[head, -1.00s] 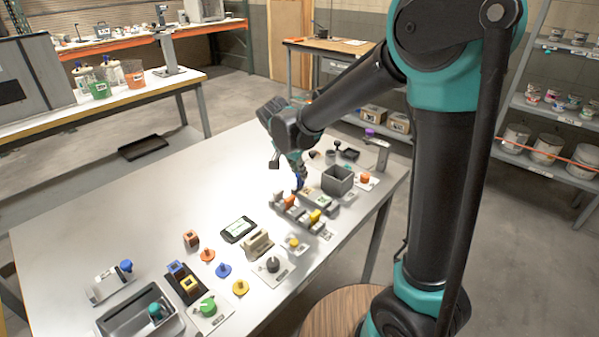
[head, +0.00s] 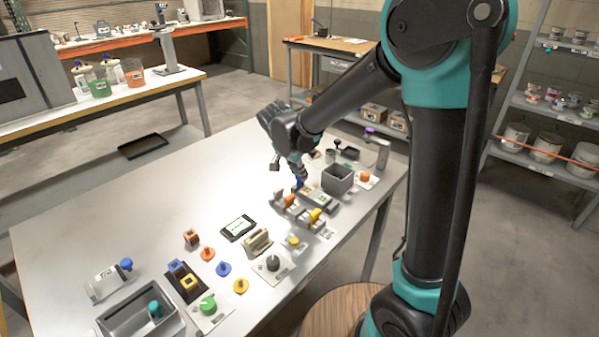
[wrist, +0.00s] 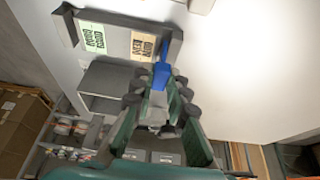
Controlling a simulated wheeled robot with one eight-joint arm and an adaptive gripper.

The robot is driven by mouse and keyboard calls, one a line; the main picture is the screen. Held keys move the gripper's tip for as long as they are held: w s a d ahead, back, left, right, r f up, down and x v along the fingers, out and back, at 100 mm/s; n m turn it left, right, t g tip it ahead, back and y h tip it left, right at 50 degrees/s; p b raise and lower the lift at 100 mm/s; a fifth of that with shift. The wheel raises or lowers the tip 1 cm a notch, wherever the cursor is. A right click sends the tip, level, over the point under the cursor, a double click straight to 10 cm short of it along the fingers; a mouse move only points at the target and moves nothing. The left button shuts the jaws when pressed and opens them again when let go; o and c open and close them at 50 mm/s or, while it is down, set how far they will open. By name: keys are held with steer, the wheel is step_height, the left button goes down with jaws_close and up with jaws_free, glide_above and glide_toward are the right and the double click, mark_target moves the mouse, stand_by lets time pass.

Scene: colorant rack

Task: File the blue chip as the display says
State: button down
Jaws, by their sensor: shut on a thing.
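My gripper (head: 298,182) is over the far right part of the white table, fingers pointing down. It is shut on the blue chip (wrist: 160,76), which shows between the fingertips in the wrist view. A grey holder (wrist: 176,47) with a green label and an orange label lies just past the chip. The chip is close to the orange-label end; I cannot tell whether they touch. The display (head: 238,228) is a dark tablet lying mid-table, its text too small to read.
A grey open box (head: 337,180) stands right of my gripper. A row of coloured sliders (head: 297,212) sits just in front. Knobs, pegs and a grey tray (head: 140,312) fill the near table. The left middle of the table is clear.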

steer(key=shift+f, duration=0.6)
stand_by(0.5)
steer(key=c, duration=1.1)
jaws_free()
steer(key=shift+r, duration=0.1)
steer(key=shift+r, duration=3.4)
steer(key=s+d+f+n, duration=0.1)
steer(key=s+d+f, duration=0.1)
steer(key=d, duration=0.4)
steer(key=s+d+f+n+y, duration=0.1)
steer(key=s+d+f+n, duration=0.1)
steer(key=s+d, duration=0.3)
steer(key=s+d+f+n+y, duration=0.1)
steer(key=s+d, duration=0.3)
steer(key=d, duration=0.4)
steer(key=shift+d+f+n, duration=0.25)
steer(key=shift+f+n, duration=0.15)
steer(key=shift+f, duration=0.5)
steer(key=s+d+f+n, duration=0.1)
steer(key=s, duration=0.1)
steer(key=s+d+f+n, duration=0.1)
steer(key=s+d+f, duration=0.1)
steer(key=s, duration=0.1)
steer(key=s+d+f, duration=0.1)
steer(key=s, duration=0.1)
steer(key=shift+s+d+f+n+t+y, duration=0.25)
steer(key=shift+s+d+n+t+y, duration=0.05)
steer(key=shift+s+n+t+y, duration=0.1)
